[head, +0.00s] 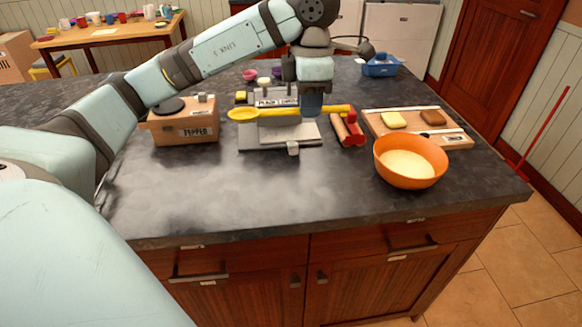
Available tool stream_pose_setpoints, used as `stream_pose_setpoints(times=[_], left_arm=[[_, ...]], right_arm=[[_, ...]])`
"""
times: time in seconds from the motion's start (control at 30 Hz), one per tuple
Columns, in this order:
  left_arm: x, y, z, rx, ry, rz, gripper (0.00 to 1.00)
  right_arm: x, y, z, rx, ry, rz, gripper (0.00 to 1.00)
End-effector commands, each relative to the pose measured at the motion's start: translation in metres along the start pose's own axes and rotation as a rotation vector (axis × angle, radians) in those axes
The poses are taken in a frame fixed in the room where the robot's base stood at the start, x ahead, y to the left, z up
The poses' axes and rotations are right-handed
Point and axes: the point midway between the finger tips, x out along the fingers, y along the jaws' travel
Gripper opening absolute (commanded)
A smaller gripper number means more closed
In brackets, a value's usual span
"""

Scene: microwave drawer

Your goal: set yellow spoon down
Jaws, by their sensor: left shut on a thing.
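My left gripper (311,103) is over the far middle of the dark counter. It is shut on the handle of a yellow spoon (262,113). The spoon lies roughly level, its round bowl to the left and its handle end to the right. It shows in front of a grey flat appliance (262,135); I cannot tell whether it touches it. The fingertips are partly hidden behind the spoon. My right gripper is not in view.
A red rolling-pin-like item (348,130), a wooden board (428,118) with food and an orange bowl (410,162) stand right. The front left of the counter (220,195) is clear. A blue container (380,66) sits behind.

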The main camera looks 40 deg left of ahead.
Motion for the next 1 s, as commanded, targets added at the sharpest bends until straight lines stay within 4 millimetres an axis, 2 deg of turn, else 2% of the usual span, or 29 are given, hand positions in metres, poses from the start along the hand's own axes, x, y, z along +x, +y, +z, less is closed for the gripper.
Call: stream_pose_setpoints(times=[0.17, 0.3, 0.6, 0.7, 0.87, 1.0], left_arm=[[0.024, -0.001, 0.0, 0.001, 0.002, -0.004, 0.0], [0.061, -0.001, 0.0, 0.001, 0.003, -0.005, 0.0], [0.135, -0.001, 0.0, -0.001, 0.002, -0.002, 0.0], [0.149, 0.0, 0.0, 0.0, 0.001, -0.001, 0.0], [0.16, 0.0, 0.001, -0.001, -0.001, 0.0, 0.0], [0.175, -0.001, 0.0, -0.001, 0.001, -0.001, 0.0]], right_arm=[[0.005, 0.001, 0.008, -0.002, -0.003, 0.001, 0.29], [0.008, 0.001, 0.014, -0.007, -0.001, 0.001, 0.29], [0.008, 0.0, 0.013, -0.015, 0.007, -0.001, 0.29], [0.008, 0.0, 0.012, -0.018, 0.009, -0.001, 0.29], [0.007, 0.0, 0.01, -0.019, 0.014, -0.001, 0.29], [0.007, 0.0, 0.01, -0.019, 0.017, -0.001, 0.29]])
